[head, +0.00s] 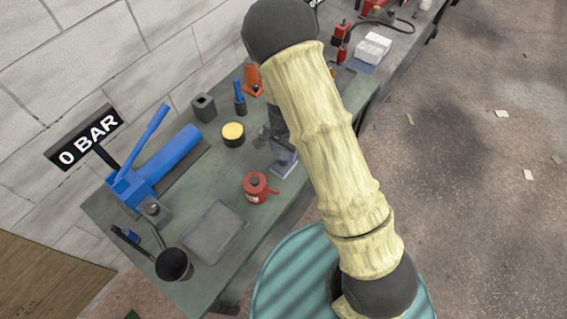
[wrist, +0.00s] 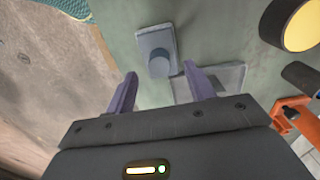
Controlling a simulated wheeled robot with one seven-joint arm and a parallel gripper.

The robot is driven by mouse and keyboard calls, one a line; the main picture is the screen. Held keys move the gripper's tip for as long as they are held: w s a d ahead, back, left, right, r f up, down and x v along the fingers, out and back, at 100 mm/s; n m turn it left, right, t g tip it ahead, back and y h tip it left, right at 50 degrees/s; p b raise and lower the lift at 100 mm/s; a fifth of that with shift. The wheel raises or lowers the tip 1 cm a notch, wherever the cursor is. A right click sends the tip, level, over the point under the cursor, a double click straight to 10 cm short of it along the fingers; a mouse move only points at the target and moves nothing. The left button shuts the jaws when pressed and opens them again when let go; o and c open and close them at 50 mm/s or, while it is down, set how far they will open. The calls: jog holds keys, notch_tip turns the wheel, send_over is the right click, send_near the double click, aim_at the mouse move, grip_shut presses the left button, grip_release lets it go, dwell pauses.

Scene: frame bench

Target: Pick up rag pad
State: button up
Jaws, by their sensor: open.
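Which thing is the rag pad is not certain. A white, folded-looking stack (head: 372,48) lies at the far end of the bench. A flat, dark grey rectangular pad (head: 215,232) lies on the near part of the green bench. My gripper (head: 284,162) is over the bench between them, right of the yellow-lidded tin, and touches neither. In the wrist view my gripper (wrist: 162,88) is open, with nothing between its fingers. Beyond the fingers are a grey block with a round knob (wrist: 157,48) and a flat grey plate (wrist: 222,78). My arm hides part of the bench.
A red pot (head: 256,188), the yellow-lidded tin (head: 233,134), an orange jack (head: 253,78) and a blue pump (head: 150,170) stand on the green bench (head: 190,284). Concrete floor (head: 480,190) is open at right.

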aim_at(283, 157)
notch_tip(283, 157, down, 5)
jog(key=shift+d+r+p, duration=0.1)
jog(key=shift+p, duration=0.4)
jog(key=c, duration=0.7)
jog(key=shift+o, duration=0.2)
jog(key=shift+r, duration=0.1)
notch_tip(283, 157, up, 10)
jog(key=shift+f+b, duration=0.1)
jog(key=shift+b, duration=0.4)
